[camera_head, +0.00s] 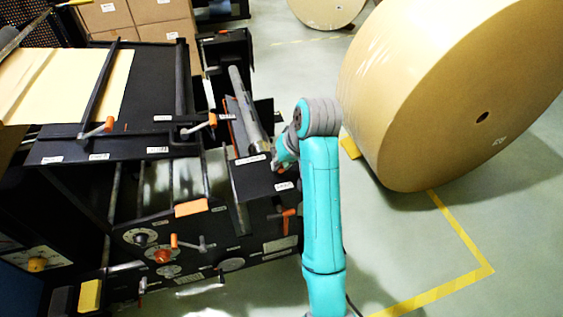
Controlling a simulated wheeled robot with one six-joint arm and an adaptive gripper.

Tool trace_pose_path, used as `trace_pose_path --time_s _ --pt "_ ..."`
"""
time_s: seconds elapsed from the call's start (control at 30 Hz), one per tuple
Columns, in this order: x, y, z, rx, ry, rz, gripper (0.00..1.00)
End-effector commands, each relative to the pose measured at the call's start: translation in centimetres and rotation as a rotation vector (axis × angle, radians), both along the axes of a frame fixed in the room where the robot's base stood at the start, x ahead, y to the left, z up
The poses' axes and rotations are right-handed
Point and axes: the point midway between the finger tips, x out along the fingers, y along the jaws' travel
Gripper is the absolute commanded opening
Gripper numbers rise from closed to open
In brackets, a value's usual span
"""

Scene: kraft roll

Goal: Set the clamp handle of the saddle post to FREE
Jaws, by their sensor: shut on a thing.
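The black saddle post (262,180) stands at the right end of the machine, with small white labels on its top and side. A grey metal shaft (245,105) lies along the top behind it. My gripper (279,165) is at the top right corner of the post, at the end of my teal arm. It is shut on the clamp handle there, but my wrist hides most of the fingers and the handle. The handle's setting cannot be read, and the label lettering is too small.
A large kraft roll (440,90) stands close to the right of my arm. Other orange-ended handles (107,125) and knobs (162,256) are on the machine. An orange lever (288,214) hangs below the post's top. Floor with yellow lines is clear at lower right.

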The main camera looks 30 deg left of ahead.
Motion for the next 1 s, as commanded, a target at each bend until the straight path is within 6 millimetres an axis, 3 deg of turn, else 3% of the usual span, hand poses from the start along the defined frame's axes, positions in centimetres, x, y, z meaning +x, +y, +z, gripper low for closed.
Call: trace_pose_path --time_s 0.17,0.2,0.3,0.77,1.0 --pt "-0.01 -0.06 -0.12 -0.003 0.002 -0.001 0.0" --pt "0.0 -0.06 -0.12 -0.003 0.002 -0.002 0.24" --pt "0.0 -0.07 -0.1 -0.003 0.002 -0.002 0.45" --pt "-0.03 0.0 -0.03 -0.001 0.0 -0.014 0.45" --pt "-0.56 0.41 -0.01 -0.001 -0.001 -0.167 0.45"
